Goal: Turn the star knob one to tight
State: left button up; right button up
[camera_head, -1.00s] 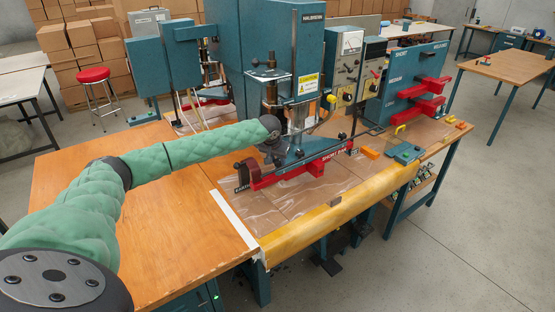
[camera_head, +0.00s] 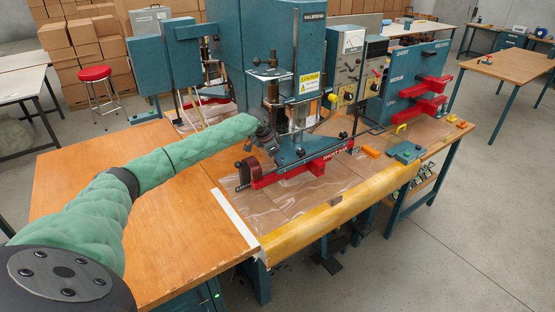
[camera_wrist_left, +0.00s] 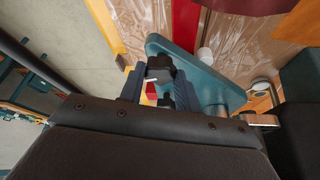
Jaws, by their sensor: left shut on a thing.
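My left gripper (camera_head: 270,146) is at the left end of the welding head, just above the red electrode bar marked "SHORT BAR" (camera_head: 310,169). In the left wrist view its two fingers (camera_wrist_left: 160,82) are closed around a dark knob (camera_wrist_left: 160,66), which looks like star knob one. The fingers hide the knob's sides, and in the head view the gripper covers it. A teal plate (camera_wrist_left: 215,86) of the press lies just behind the fingers. A second black knob (camera_head: 342,135) shows at the right end of the bar mount. My right gripper is not in view.
The teal press (camera_head: 245,45) rises close behind the gripper, with a control panel (camera_head: 348,65) to its right. Clear sheet and a yellow roll edge (camera_head: 335,215) lie in front. The wooden table (camera_head: 130,220) at left is bare.

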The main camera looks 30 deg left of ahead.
pick_arm(q)
jog(key=m+b, duration=0.1)
jog(key=m, duration=0.1)
jog(key=shift+w+a+m+g+h, duration=0.1)
jog(key=shift+m+g+h, duration=0.2)
jog(key=shift+h, duration=0.1)
jog(key=shift+m, duration=0.3)
jog(key=shift+r, duration=0.1)
jog(key=o, duration=1)
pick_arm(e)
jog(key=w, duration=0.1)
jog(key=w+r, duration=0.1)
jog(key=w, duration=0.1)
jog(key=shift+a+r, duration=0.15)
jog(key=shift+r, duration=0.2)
pick_arm(q)
jog(key=shift+g, duration=0.3)
jog(key=shift+b, duration=0.3)
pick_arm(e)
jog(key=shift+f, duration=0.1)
